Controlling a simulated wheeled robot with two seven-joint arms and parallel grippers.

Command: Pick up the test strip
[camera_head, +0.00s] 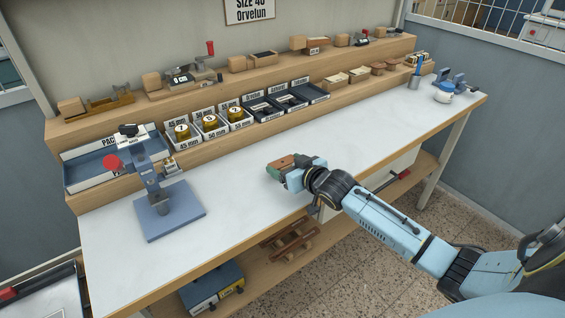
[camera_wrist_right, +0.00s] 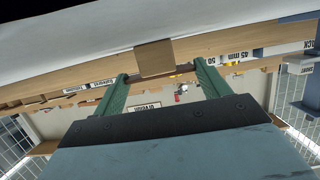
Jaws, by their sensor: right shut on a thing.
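My right gripper (camera_head: 284,168) is over the white bench top near the middle of the front half. It is shut on a small brown strip, which I take to be the test strip (camera_head: 281,162). In the right wrist view the two green fingers of the right gripper (camera_wrist_right: 163,76) stand apart, with the tan strip (camera_wrist_right: 154,58) between their tips. The fingers and hand hide part of it in the head view. I cannot tell whether the strip still touches the bench. My left gripper is not in view.
A blue stamping press (camera_head: 168,208) with a red knob stands at the left of the bench. Labelled bins with gold rolls (camera_head: 210,122) and dark trays (camera_head: 287,102) line the back, below a wooden shelf (camera_head: 236,80). A pen cup (camera_head: 414,82) is at the right. The middle bench top is clear.

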